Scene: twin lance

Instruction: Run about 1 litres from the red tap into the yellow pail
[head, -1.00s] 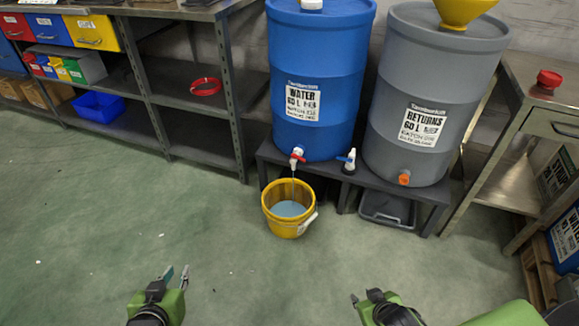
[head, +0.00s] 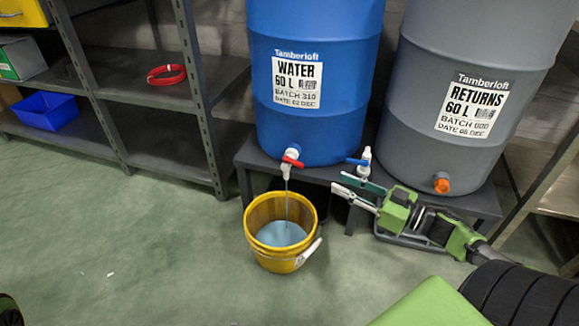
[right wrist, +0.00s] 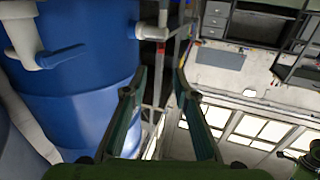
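The yellow pail (head: 258,250) stands upright on the floor below the blue WATER drum (head: 315,125). The red tap (head: 292,163) is on this drum, and a thin stream runs from its spout into the pail. Bluish water (head: 281,235) covers the pail's bottom; I cannot read its volume. My right gripper (head: 338,182) is open and empty, right of the stream and just below the blue-handled tap (head: 361,163). In the right wrist view its fingers (right wrist: 160,75) are apart with nothing between them. My left gripper's fingers are out of view.
The grey RETURNS drum (head: 415,105) with an orange outlet (head: 441,184) stands at right on the same low stand (head: 247,158). Shelving at left holds a red coil (head: 167,75) and a blue bin (head: 46,111).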

